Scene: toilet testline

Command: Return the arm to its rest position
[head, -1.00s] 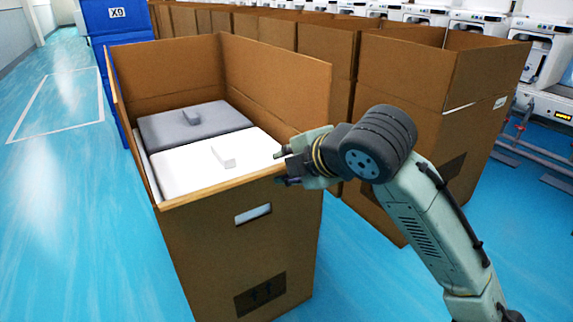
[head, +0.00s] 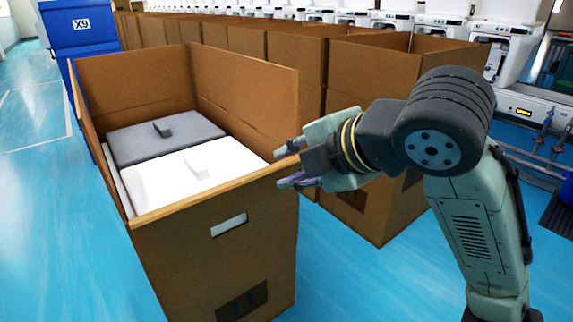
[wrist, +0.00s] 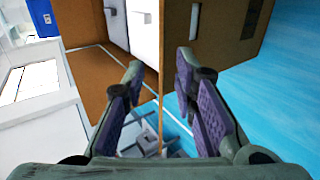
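My gripper (head: 290,167) is open and empty in the head view, its fingers pointing left by the right front corner of a cardboard box (head: 265,225). In the head view it overlaps the box's corner; I cannot tell whether it touches. In the wrist view my gripper (wrist: 160,80) shows its two fingers with purple pads spread apart, with nothing between them but the box's edge and the floor beyond. My arm reaches up from the lower right and bends at the wrist.
Inside the box lie a grey item (head: 165,137) and a white item (head: 190,178). More open cardboard boxes (head: 370,95) stand in a row behind. A blue bin (head: 80,30) marked X9 is at the upper left. White machines (head: 445,30) line the back. Blue floor is clear at the left.

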